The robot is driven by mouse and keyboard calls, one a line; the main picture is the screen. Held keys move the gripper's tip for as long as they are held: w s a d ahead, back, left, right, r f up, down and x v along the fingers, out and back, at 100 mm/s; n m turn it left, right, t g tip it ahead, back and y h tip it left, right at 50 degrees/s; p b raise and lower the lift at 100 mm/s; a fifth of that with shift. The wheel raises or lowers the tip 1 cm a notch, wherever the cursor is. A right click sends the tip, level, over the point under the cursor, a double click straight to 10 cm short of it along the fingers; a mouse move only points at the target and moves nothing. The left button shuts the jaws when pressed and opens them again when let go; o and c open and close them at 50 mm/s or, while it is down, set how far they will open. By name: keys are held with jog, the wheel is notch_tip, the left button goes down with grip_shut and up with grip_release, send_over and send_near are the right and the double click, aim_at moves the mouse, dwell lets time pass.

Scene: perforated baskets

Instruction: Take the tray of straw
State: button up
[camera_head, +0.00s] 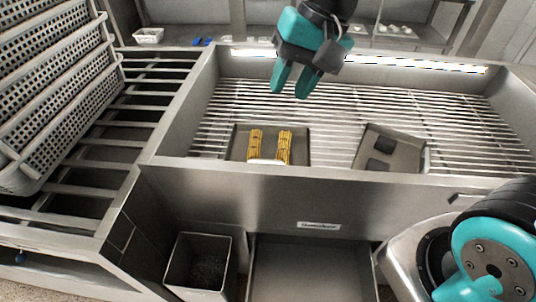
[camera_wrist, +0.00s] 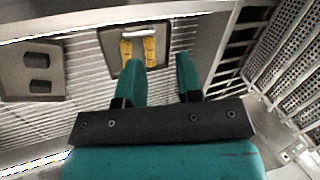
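A dark flat tray (camera_head: 300,151) with two yellow straw bundles (camera_head: 256,142) lies on the wire rack at the front of the steel basin. A pale handle-like piece sits at the front edge of the tray. The tray also shows in the wrist view (camera_wrist: 165,35), near the top, beyond my fingertips. My gripper (camera_head: 290,95) is above the rack, behind and higher than the straw tray. In the wrist view my gripper (camera_wrist: 160,75) has its two teal fingers apart with nothing between them.
A second tray (camera_head: 407,150) with two dark blocks lies to the right on the wire rack (camera_head: 340,110). Stacked perforated baskets (camera_head: 55,90) stand on slatted rails at left. The basin's front wall (camera_head: 320,185) rises before the trays. A square bin (camera_head: 200,262) is below.

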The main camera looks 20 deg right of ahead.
jog(key=w+d+f+m+b, duration=0.1)
jog(key=w+d+f+m, duration=0.2)
jog(key=w+f+m, duration=0.4)
jog(key=w+d+f+m+b, duration=0.2)
jog(key=w+m, duration=0.3)
jog(key=w, duration=0.5)
jog(key=m+t+b, duration=0.1)
jog(key=m+b, duration=0.1)
jog(key=m, duration=0.6)
send_near(272, 126)
jog(key=shift+m, duration=0.3)
jog(key=x, duration=0.4)
jog(key=shift+s+a+p, duration=0.1)
jog(key=shift+a+p, duration=0.2)
jog(key=shift+a, duration=0.05)
jog(key=shift+w+d+p+x, duration=0.15)
jog(key=shift+x, duration=1.3)
jog(key=shift+w+d+p+x, duration=0.1)
jog(key=shift+p+x, duration=0.05)
jog(key=shift+x, duration=1.35)
grip_shut()
